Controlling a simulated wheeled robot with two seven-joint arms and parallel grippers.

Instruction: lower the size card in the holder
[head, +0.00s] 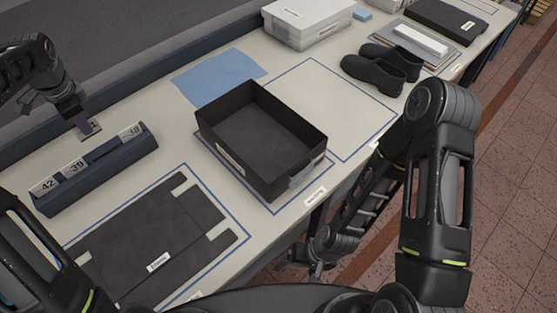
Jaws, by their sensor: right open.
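The card holder (98,172) is a long dark slotted block at the left of the table in the head view. Cards marked 42 (43,187), 39 (74,168) and 38 (130,131) stand in it, with a gap between 39 and 38. My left gripper (83,123) is shut on a size card (93,127), whose number is partly covered. In the picture this card shows just beyond the gap, apart from the holder; its exact height is hard to tell. My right gripper (317,268) is open and empty, low beside the table's front edge.
An open dark box (258,142) stands mid-table, and a flat dark box blank (150,240) lies in front of the holder. A blue sheet (220,77), black shoes (375,70) and a white box (305,22) are farther back. An outlined area right of the open box is clear.

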